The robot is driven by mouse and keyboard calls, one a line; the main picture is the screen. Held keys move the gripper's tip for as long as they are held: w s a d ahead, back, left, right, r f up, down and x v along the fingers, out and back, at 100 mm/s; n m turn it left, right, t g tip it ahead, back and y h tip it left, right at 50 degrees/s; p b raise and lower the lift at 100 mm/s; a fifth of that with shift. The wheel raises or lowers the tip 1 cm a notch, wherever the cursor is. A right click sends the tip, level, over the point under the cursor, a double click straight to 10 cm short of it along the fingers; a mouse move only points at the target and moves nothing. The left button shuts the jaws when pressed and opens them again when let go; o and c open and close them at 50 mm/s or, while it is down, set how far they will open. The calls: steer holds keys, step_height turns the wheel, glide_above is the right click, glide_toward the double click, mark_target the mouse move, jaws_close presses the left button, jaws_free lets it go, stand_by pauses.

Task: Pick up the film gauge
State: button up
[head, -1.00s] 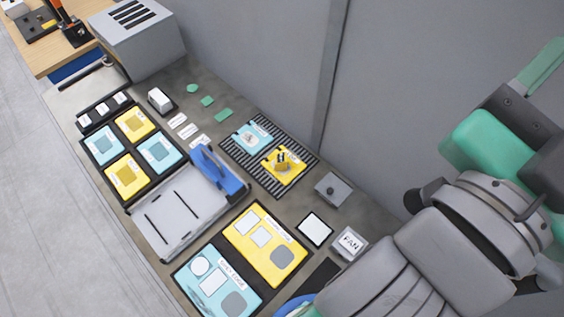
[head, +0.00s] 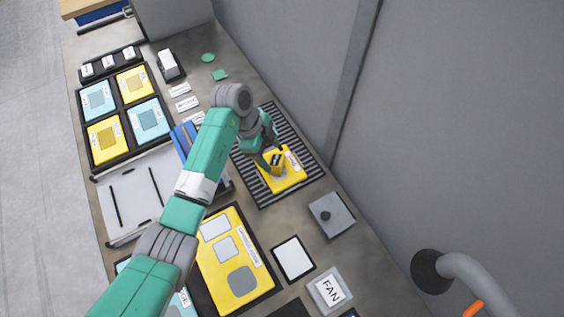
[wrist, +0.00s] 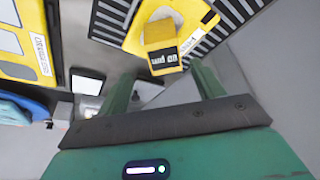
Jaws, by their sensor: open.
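A small yellow block with a black marked face, which looks like the film gauge (wrist: 163,42), stands on a yellow plate (wrist: 192,14) with a white label. In the head view the yellow plate (head: 291,181) lies on the black-and-grey striped rack (head: 305,148). My gripper (head: 268,158) is just over the block and partly covers it there. In the wrist view my gripper's two green fingers (wrist: 161,78) are apart, with the block beyond their tips and roughly between them. Nothing is held. My arm hides the cyan plate's place on the rack.
A large yellow board (head: 229,275) and a pale tray (head: 124,194) lie near my arm. A wall (head: 420,120) rises behind the bench.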

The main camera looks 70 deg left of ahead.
mark_target(275, 160)
steer(key=x, duration=0.2)
steer(key=shift+d+f, duration=0.1)
steer(key=shift+f, duration=0.2)
steer(key=x, duration=0.3)
steer(key=a+x, duration=0.1)
steer(key=x, duration=0.1)
steer(key=shift+w+f+b, duration=0.1)
steer(key=shift+f+b, duration=0.1)
steer(key=shift+b, duration=0.2)
steer(key=c, duration=1.3)
steer(key=shift+r, duration=0.1)
